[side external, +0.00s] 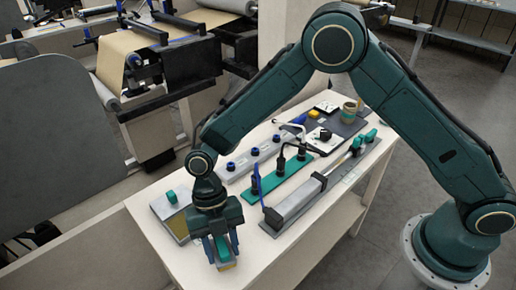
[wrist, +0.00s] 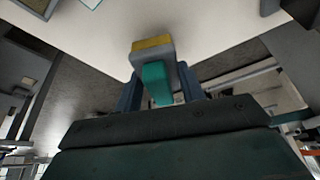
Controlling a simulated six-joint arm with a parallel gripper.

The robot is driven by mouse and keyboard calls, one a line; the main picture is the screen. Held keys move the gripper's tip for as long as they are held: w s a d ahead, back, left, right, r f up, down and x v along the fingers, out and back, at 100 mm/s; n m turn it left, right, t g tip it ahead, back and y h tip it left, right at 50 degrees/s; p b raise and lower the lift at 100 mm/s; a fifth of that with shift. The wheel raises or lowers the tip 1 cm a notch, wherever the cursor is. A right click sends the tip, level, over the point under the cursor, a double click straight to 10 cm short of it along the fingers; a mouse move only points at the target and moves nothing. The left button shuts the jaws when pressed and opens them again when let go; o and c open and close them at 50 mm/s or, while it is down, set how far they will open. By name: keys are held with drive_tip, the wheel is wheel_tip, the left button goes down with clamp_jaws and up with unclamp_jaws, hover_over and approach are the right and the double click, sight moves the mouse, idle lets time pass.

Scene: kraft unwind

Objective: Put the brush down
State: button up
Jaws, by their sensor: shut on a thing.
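The brush (side external: 223,251) is a small block with a teal grip, a grey body and a yellowish face. My gripper (side external: 222,246) is shut on it, with a finger on each side, at the front left end of the white table (side external: 166,251). In the wrist view the brush (wrist: 154,62) shows between the two blue-grey fingers (wrist: 160,92), its teal grip toward the gripper and its yellow face outward. I cannot tell whether the brush touches the table or hangs above it.
A grey plate with a teal knob (side external: 171,203) lies just left of my gripper. A long grey bar tool (side external: 296,202), a green strip with black posts (side external: 278,172) and a light rail with blue knobs (side external: 255,155) lie behind and right. The table's front edge is close.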

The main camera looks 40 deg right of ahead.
drive_tip(key=shift+f, duration=1.25)
drive_tip(key=shift+f, duration=0.15)
drive_tip(key=o, duration=0.9)
drive_tip(key=v, duration=1.2)
